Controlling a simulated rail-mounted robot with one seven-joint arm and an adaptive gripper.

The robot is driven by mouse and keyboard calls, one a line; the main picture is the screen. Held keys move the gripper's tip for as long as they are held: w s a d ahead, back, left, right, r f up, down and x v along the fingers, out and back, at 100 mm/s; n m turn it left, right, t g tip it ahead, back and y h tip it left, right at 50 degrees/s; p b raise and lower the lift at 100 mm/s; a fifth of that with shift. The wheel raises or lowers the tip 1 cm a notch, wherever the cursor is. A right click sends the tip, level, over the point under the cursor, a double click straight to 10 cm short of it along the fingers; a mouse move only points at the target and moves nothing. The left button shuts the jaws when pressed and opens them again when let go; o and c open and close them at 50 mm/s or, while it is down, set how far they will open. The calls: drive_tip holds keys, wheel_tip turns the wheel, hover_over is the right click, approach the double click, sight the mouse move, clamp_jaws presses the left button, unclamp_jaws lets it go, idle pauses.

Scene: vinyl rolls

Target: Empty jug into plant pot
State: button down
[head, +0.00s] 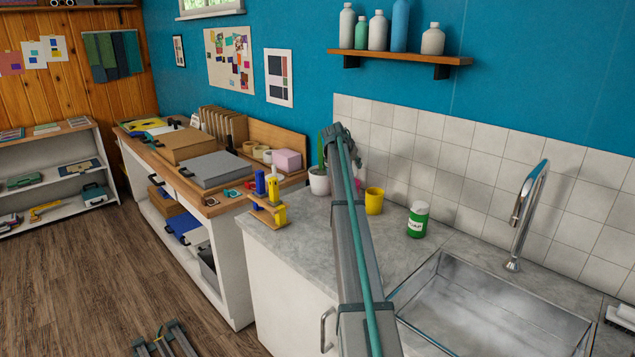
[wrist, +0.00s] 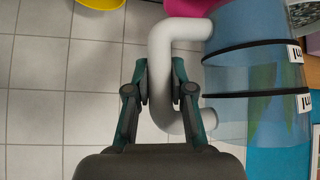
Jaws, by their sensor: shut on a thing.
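My gripper (wrist: 160,82) is shut on the white handle of a clear bluish jug (wrist: 250,72) in the wrist view. The jug has two black bands with white tags and lies to the right of the fingers. Its contents cannot be made out. In the head view my arm hides the gripper and the jug. A white plant pot (head: 319,184) with a green plant stands on the counter at the back, just left of my arm.
A yellow pot (head: 374,201), a green-labelled can (head: 418,221) and a sink (head: 490,320) with a tall tap (head: 525,215) are right of my arm. A tiled wall (head: 470,165) rises behind.

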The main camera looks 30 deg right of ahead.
drive_tip(key=s+d+r+t+p, duration=0.1)
drive_tip(key=s+d+r, duration=0.1)
drive_tip(key=s, duration=0.5)
drive_tip(key=shift+s+r, duration=0.2)
drive_tip(key=shift+r, duration=0.5)
drive_tip(key=shift+s+m, duration=0.1)
drive_tip(key=shift+m, duration=0.2)
idle(0.5)
